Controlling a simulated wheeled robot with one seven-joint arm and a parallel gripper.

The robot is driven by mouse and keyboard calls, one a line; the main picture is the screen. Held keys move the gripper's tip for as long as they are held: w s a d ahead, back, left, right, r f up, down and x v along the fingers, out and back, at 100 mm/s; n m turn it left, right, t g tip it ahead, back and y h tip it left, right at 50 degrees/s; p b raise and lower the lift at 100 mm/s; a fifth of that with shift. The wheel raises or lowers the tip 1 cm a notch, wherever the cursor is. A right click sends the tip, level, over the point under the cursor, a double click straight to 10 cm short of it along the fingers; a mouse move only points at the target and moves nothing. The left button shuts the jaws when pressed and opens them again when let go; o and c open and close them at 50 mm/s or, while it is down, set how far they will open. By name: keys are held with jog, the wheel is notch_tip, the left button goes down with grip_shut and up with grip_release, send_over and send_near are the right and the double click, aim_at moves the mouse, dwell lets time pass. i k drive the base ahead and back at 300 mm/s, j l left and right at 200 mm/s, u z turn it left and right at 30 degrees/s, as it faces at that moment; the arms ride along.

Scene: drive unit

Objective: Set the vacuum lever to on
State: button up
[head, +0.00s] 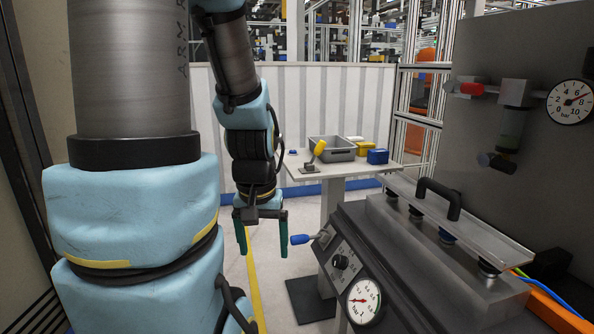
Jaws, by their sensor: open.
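A lever with a blue grip (300,239) sticks out to the left from the sloped face of a dark console (395,270); it appears to be the vacuum lever. Its grip points left and lies nearly level. My gripper (263,243) hangs fingers down, left of the lever. Its two green fingers are apart with nothing between them. The right finger is close to the blue grip in the picture; I cannot tell the gap in depth. A round gauge (364,301) with a red needle sits on the console below the lever.
A black knob (340,262) is beside the lever. A plate with a black handle (438,196) lies on the console. A wall panel at right carries a red-handled valve (472,89) and a gauge (570,101). A small table (335,188) with bins stands behind. Floor below my gripper is clear.

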aim_at(302, 239)
jog(key=z, duration=1.4)
jog(key=i+j, duration=0.2)
jog(key=i+u, duration=0.1)
jog(key=u, duration=0.3)
jog(key=j+u, duration=0.1)
jog(key=u, duration=0.3)
jog(key=i+u, duration=0.15)
jog(key=u, duration=0.2)
